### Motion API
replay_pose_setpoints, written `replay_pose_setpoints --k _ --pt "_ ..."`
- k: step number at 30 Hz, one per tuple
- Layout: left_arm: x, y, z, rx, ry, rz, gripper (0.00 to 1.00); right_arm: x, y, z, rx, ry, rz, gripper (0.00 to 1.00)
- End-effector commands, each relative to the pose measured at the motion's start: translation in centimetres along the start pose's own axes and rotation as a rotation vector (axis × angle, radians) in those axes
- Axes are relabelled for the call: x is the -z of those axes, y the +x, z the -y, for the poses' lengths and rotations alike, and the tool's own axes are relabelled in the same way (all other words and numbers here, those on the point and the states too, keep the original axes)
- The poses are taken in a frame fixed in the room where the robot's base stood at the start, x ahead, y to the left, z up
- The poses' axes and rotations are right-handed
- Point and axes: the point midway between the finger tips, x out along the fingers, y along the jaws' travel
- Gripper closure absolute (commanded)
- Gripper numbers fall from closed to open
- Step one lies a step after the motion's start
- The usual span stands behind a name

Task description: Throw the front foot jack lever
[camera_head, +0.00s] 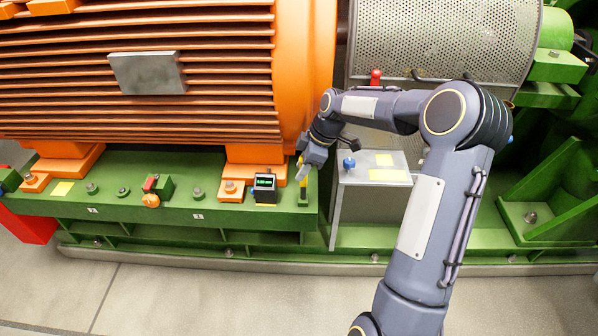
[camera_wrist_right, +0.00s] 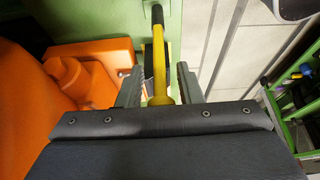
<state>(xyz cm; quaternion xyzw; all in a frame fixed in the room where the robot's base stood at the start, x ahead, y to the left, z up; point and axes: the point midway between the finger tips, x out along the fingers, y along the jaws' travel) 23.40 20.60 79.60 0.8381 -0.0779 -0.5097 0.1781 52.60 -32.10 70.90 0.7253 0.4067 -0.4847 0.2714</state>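A yellow lever (camera_head: 303,184) stands on a small green block at the right end of the green base, at the motor's near right foot. It also shows in the right wrist view (camera_wrist_right: 160,62), with a black part at its far end. My right gripper (camera_head: 302,172) is at the top of this lever. In the right wrist view my right gripper (camera_wrist_right: 160,90) is open, one finger on each side of the yellow lever, with narrow gaps visible. The orange motor foot (camera_head: 255,177) is just left of the lever. My left gripper is not in view.
A small display (camera_head: 265,188) stands close left of the lever. A red-handled device (camera_head: 152,185) sits further left. The floor (camera_head: 200,300) in front is clear.

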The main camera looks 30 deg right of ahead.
Motion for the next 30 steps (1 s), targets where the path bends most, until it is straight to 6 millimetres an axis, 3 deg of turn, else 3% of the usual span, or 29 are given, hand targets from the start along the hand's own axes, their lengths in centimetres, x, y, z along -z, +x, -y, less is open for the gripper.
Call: replay_pose_setpoints --k 4,13,21,30 --pt "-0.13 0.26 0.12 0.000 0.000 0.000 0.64 -0.01 1.30 0.02 0.000 0.000 0.001 0.67" --pt "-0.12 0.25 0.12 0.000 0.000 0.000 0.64 0.02 1.48 0.02 -0.001 0.000 0.000 0.67" --pt "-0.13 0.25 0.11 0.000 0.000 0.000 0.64 0.03 1.46 0.02 -0.001 0.001 0.000 1.00" --pt "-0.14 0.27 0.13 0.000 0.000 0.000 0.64 0.05 1.47 -0.02 -0.002 0.000 0.000 1.00"
